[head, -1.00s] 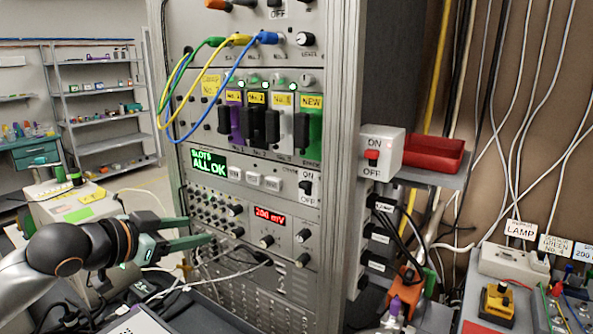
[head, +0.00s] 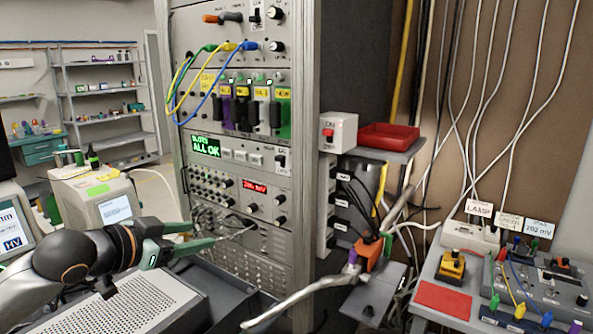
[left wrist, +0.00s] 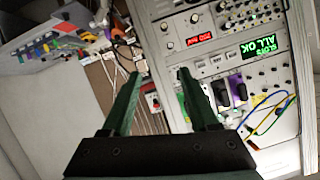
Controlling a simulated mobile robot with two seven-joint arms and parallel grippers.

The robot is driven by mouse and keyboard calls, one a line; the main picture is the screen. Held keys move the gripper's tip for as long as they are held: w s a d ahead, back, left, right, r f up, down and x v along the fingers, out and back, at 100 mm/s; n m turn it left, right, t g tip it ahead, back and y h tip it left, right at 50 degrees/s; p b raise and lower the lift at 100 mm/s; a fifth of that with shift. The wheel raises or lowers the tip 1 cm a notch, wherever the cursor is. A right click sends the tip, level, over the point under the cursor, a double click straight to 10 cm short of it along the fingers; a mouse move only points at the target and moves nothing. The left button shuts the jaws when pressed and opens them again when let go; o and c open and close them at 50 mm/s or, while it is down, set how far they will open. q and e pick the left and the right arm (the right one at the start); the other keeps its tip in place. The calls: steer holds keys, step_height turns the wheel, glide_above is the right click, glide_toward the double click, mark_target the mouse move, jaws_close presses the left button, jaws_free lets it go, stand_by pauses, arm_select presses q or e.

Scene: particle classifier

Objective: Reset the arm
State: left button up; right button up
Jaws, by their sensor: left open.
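My left arm comes in from the left in the head view. Its green-fingered gripper (head: 190,240) is open and empty, in front of the lower part of the equipment rack (head: 303,180). In the left wrist view the two fingers (left wrist: 158,95) stand apart with nothing between them. My right gripper is not seen.
A red tray (head: 388,137) sits on a shelf right of the rack, beside an ON/OFF switch box (head: 338,132). A bench at right holds a yellow device (head: 451,268), a red pad (head: 443,299) and a wired panel (head: 540,280). A perforated metal box (head: 140,305) lies below my left arm.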

arm_select(q)
steer(key=s+d+f+n+b, duration=0.1)
steer(key=s+d+f+n, duration=0.15)
steer(key=f, duration=1.05)
steer(key=s+d+f+n, duration=0.1)
steer(key=s+d+f, duration=0.3)
steer(key=f, duration=1)
steer(key=s+a+f+n+g+y, duration=0.1)
steer(key=s+a+f+y, duration=0.1)
steer(key=s+f, duration=0.8)
steer(key=s+a+f+n+g+y+b, duration=0.1)
steer(key=s+a+f+n+y, duration=0.1)
steer(key=s+f, duration=0.7)
steer(key=s, duration=0.2)
steer(key=shift+s+a+f+g, duration=0.25)
steer(key=shift+s+f+g, duration=0.15)
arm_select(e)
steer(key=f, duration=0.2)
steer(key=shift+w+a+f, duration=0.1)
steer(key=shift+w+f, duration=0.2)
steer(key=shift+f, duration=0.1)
arm_select(q)
steer(key=shift+b, duration=0.3)
